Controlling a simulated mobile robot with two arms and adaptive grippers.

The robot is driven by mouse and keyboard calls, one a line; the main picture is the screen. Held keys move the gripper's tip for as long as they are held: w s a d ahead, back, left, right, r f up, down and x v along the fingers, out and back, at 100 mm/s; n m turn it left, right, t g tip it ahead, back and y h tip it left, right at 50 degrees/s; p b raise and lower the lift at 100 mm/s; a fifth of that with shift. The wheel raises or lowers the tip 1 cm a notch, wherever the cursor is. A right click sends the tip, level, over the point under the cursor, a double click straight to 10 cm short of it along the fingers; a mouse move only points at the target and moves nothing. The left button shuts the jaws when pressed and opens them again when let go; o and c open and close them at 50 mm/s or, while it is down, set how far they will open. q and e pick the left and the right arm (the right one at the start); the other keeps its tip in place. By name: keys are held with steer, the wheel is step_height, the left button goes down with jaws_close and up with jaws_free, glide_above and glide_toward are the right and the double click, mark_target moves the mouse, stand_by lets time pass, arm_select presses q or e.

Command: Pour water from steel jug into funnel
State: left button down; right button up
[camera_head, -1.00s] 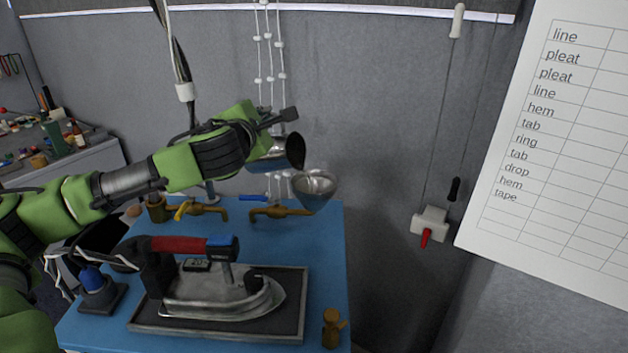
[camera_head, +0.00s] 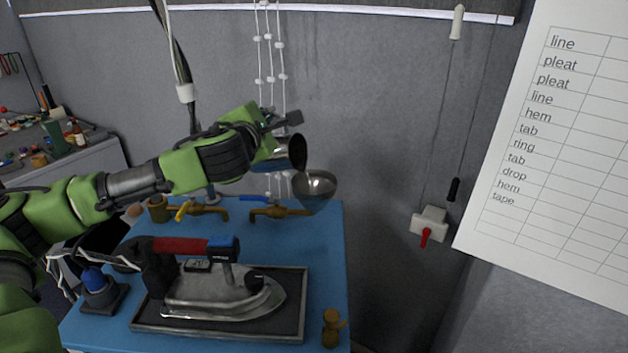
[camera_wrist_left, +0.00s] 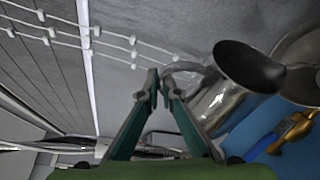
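My left gripper (camera_head: 290,118) is above the back of the blue table. In the left wrist view its fingers (camera_wrist_left: 158,88) are closed together at the handle of the steel jug (camera_wrist_left: 222,102). The jug (camera_head: 284,146) is tipped well over, with its dark mouth facing right. The steel funnel (camera_head: 318,186) is just right of and below the jug's mouth. Part of the funnel (camera_wrist_left: 302,62) shows at the right edge of the wrist view. I cannot make out a water stream or the water level. My right gripper is not in view.
Brass taps (camera_head: 270,212) stand below the jug and funnel on the blue table (camera_head: 325,245). An iron (camera_head: 225,292) lies on a framed dark tray in front. A grey wall is behind. Hanging cords (camera_head: 268,50) are close behind my gripper.

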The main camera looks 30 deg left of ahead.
arm_select(q)
steer(key=shift+d+r+m+p, duration=0.25)
steer(key=shift+d+p, duration=0.3)
steer(key=shift+d+r+m+p, duration=0.25)
steer(key=shift+d+p, duration=0.25)
steer(key=shift+d, duration=0.05)
stand_by(0.8)
steer(key=shift+r, duration=0.1)
stand_by(0.4)
steer(key=shift+d+r+m+t+y+p, duration=0.3)
steer(key=shift+d+m+p, duration=0.4)
steer(key=shift+p, duration=0.55)
stand_by(0.4)
